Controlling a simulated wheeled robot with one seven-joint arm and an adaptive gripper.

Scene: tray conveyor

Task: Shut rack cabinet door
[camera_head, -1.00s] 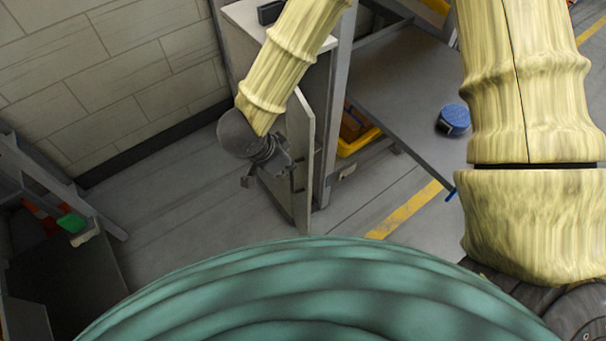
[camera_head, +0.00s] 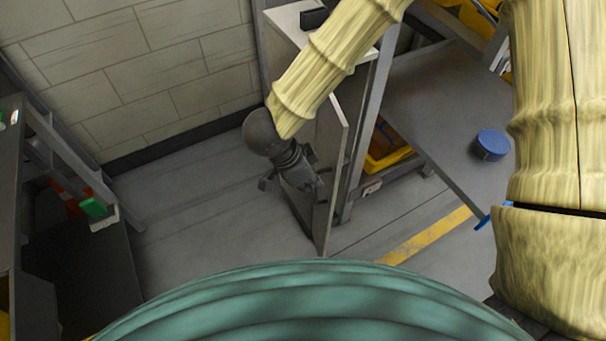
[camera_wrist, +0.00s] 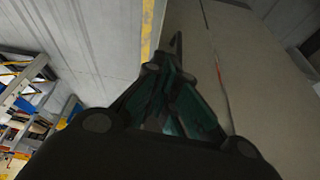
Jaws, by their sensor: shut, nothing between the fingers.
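The rack cabinet (camera_head: 298,22) stands against the wall, its light grey top partly behind my arm. Its grey door (camera_head: 333,170) stands open and upright, seen nearly edge-on in the head view. My gripper (camera_head: 312,184) is shut and empty at the left face of the door; I cannot tell whether it touches. In the wrist view, my gripper (camera_wrist: 176,75) has its fingers together, and a large grey-brown panel (camera_wrist: 255,75), probably the door, fills the right side. The cabinet's inside is hidden by the door and my arm.
A grey table (camera_head: 430,95) with a blue round object (camera_head: 491,145) stands right of the cabinet. A yellow bin (camera_head: 388,158) sits under it. A dark bench (camera_head: 75,260) with a green item (camera_head: 93,208) is at left. Floor left of the door is clear.

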